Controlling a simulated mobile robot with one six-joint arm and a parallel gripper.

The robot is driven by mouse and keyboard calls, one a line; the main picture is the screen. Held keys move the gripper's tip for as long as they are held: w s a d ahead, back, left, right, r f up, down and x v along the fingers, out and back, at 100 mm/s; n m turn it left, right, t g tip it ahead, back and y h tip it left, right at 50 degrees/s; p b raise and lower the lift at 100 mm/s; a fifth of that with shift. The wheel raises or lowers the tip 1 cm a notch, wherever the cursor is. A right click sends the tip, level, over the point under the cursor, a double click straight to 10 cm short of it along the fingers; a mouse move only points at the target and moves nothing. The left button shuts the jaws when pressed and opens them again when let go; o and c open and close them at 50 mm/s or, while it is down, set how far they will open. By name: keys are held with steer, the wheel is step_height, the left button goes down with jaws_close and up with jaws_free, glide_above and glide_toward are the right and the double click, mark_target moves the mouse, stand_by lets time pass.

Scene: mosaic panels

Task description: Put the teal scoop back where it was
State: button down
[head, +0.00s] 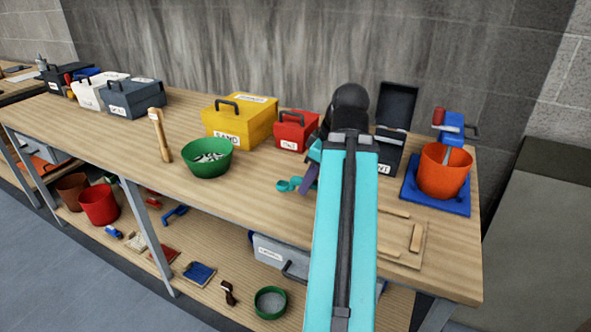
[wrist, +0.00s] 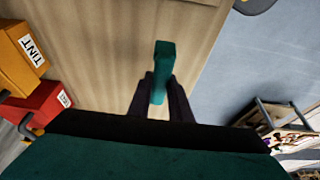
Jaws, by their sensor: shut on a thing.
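The teal scoop (head: 288,185) shows in the head view just left of my arm, in front of the red box. My gripper (head: 309,182) is shut on it. In the wrist view the scoop (wrist: 160,72) stands out between the two dark fingers of my gripper (wrist: 158,108), over the wooden bench (wrist: 190,20). Part of the scoop is hidden by the fingers. I cannot tell whether the scoop touches the bench top.
A yellow box (head: 233,126), red box (head: 291,134) and open black box (head: 397,108) stand along the back. A green bowl (head: 207,171) is left. An orange bucket (head: 452,178) stands on a blue base right. Wooden strips (head: 416,238) lie near the front edge.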

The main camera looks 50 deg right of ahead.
steer(key=w+d+p, duration=0.3)
steer(key=w, duration=0.1)
steer(key=w+d+f+p, duration=0.1)
steer(key=w+d+p, duration=0.2)
steer(key=w, duration=0.1)
steer(key=w+d+p, duration=0.4)
steer(key=shift+w+f, duration=0.1)
steer(key=shift+f, duration=0.1)
stand_by(0.8)
steer(key=shift+f, duration=0.1)
steer(key=shift+f+p, duration=0.5)
steer(key=shift+f, duration=1.2)
steer(key=shift+f, duration=0.15)
steer(key=c, duration=1.6)
jaws_free()
